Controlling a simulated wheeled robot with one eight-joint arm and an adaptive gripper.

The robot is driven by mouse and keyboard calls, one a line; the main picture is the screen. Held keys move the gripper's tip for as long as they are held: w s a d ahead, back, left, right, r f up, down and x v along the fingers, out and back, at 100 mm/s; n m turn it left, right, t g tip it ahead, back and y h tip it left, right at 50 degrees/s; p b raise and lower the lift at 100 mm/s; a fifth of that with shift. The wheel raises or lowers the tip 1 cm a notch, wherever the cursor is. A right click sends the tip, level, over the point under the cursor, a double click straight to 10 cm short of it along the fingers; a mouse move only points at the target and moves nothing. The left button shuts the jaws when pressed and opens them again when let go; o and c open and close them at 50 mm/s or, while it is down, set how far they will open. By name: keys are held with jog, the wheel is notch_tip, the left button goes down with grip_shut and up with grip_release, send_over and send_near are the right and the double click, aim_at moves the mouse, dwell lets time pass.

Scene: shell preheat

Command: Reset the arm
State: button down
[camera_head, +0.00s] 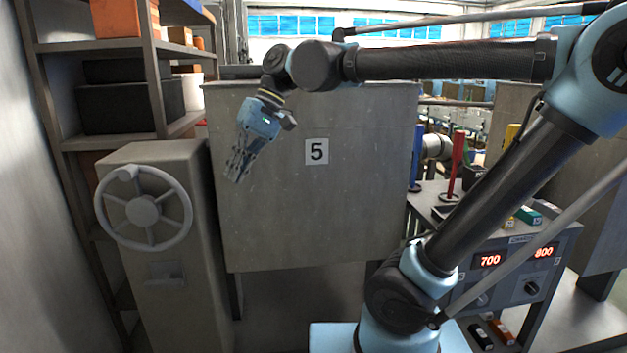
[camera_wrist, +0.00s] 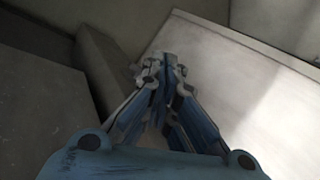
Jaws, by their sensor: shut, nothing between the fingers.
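My gripper (camera_head: 238,165) hangs from the bent wrist of my arm, in front of the left part of a grey panel marked 5 (camera_head: 360,200). Its fingers point down and a little to the left. In the wrist view the fingers (camera_wrist: 162,70) come together at their tips, with nothing held between them. The gripper is empty. My arm reaches across the top of the head view from the right, with its forearm nearly level.
A grey cabinet with a handwheel (camera_head: 143,210) stands left of the panel. A shelf rack (camera_head: 152,70) with boxes is behind it. At right, a control box (camera_head: 520,262) reads 700 and 800. Red and blue upright posts stand behind it.

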jog(key=w+d+f+m+t+h, duration=0.2)
jog(key=w+d+f+m+t, duration=0.15)
jog(key=d+f, duration=0.85)
jog(key=w+d+f+m+t+h, duration=0.15)
jog(key=w+d+f, duration=0.5)
jog(key=d, duration=0.85)
jog(key=s+d+f+m+h, duration=0.2)
jog(key=s+d+f, duration=0.3)
jog(key=d+f, duration=0.3)
jog(key=shift+d+f+t, duration=0.15)
jog(key=shift+d+t, duration=0.25)
jog(key=shift+d, duration=0.4)
